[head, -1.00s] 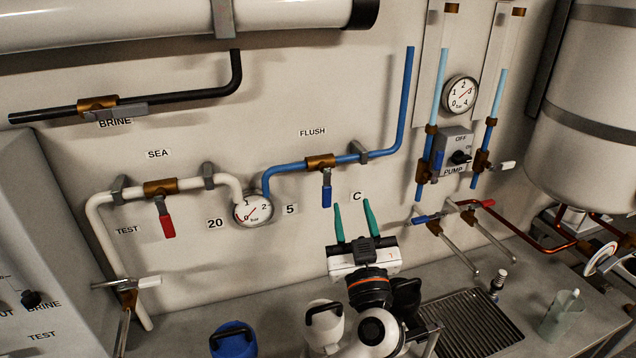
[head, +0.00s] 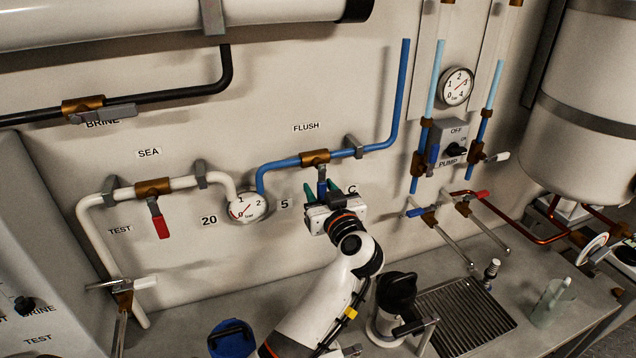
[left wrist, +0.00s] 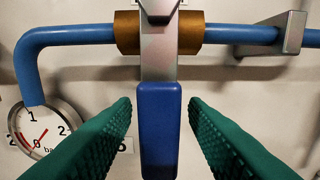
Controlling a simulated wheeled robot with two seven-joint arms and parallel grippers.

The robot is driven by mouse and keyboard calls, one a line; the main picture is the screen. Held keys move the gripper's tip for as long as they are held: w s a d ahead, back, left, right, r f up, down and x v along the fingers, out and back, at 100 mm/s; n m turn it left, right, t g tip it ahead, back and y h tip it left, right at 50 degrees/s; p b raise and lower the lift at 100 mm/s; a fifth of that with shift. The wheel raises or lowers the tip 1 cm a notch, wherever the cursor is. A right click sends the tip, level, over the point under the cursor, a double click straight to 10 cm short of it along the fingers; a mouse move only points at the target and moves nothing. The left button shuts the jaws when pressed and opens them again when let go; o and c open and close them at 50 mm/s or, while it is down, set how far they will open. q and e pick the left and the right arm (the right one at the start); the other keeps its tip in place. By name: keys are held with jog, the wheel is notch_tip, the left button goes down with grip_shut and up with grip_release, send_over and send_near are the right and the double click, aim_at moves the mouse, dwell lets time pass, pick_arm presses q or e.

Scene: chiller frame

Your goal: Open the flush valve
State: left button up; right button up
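The flush valve is a brass body (head: 315,158) on the blue pipe under the FLUSH label. Its blue handle (head: 322,187) hangs straight down, across the pipe; the blue grip also shows in the left wrist view (left wrist: 159,125). My left gripper (head: 322,190) is open, with its green fingers (left wrist: 160,120) on either side of the blue handle. Gaps show between handle and fingers on both sides. In the head view the gripper body hides the handle's lower end. My right gripper is not in view.
A pressure gauge (head: 247,208) is left of the handle. The SEA valve's red handle (head: 160,227) hangs further left. A pipe bracket (head: 354,146) is right of the flush valve.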

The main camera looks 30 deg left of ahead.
pick_arm(q)
jog(key=shift+w+a+r, duration=0.1)
jog(key=shift+w+a, duration=0.35)
jog(key=shift+a, duration=0.1)
jog(key=shift+w+a, duration=0.1)
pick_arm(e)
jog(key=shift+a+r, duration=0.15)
pick_arm(q)
jog(key=shift+c, duration=0.3)
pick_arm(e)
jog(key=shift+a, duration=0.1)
pick_arm(q)
grip_shut()
jog(key=shift+w, duration=0.1)
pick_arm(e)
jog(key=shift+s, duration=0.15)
